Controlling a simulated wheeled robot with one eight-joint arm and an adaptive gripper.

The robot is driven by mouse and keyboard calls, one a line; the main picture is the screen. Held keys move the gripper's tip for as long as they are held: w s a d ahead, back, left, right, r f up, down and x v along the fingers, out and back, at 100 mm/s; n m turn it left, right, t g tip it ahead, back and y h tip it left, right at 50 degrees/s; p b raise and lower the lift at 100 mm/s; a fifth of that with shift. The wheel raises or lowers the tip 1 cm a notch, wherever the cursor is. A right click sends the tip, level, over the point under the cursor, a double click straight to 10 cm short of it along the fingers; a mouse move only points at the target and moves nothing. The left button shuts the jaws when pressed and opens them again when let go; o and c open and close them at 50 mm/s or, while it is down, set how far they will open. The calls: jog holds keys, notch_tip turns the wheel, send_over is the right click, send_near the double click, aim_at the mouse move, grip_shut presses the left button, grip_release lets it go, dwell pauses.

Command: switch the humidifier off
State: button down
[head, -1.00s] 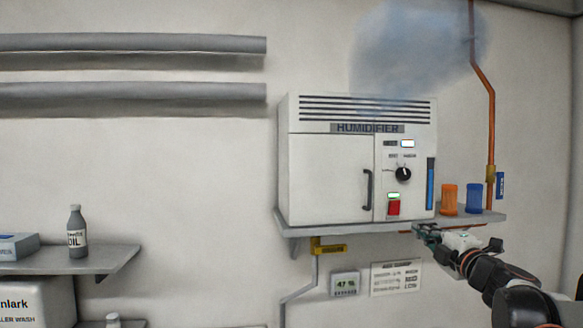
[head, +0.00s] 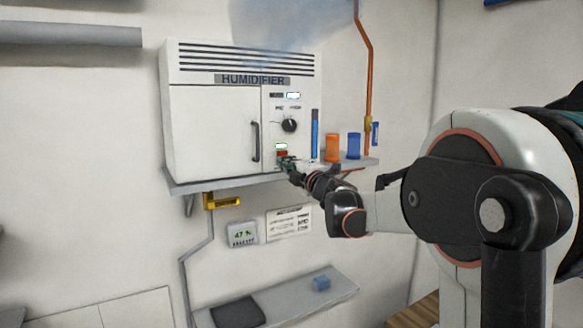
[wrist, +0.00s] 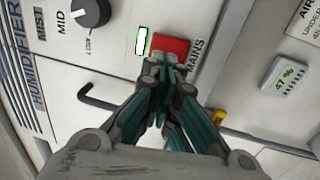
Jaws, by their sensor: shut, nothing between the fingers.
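The white humidifier (head: 212,130) stands on a wall shelf, with bluish mist (head: 285,22) above it. Its panel has a black dial (head: 289,125) and a red switch (head: 282,153). The switch shows in the wrist view (wrist: 174,45), marked MAINS, beside a lit green-white indicator (wrist: 142,41). My gripper (head: 286,162) is shut and empty in front of the switch, partly hiding it in the head view. In the wrist view its fingertips (wrist: 157,66) are at the switch's edge; I cannot tell whether they touch it.
The humidifier door has a black handle (head: 255,141). An orange container (head: 332,148) and a blue container (head: 353,146) stand right of the humidifier on the same shelf (head: 225,182). A 47 % display (head: 242,234) hangs below.

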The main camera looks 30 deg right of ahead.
jog(key=shift+w+r, duration=0.2)
jog(key=shift+w, duration=1)
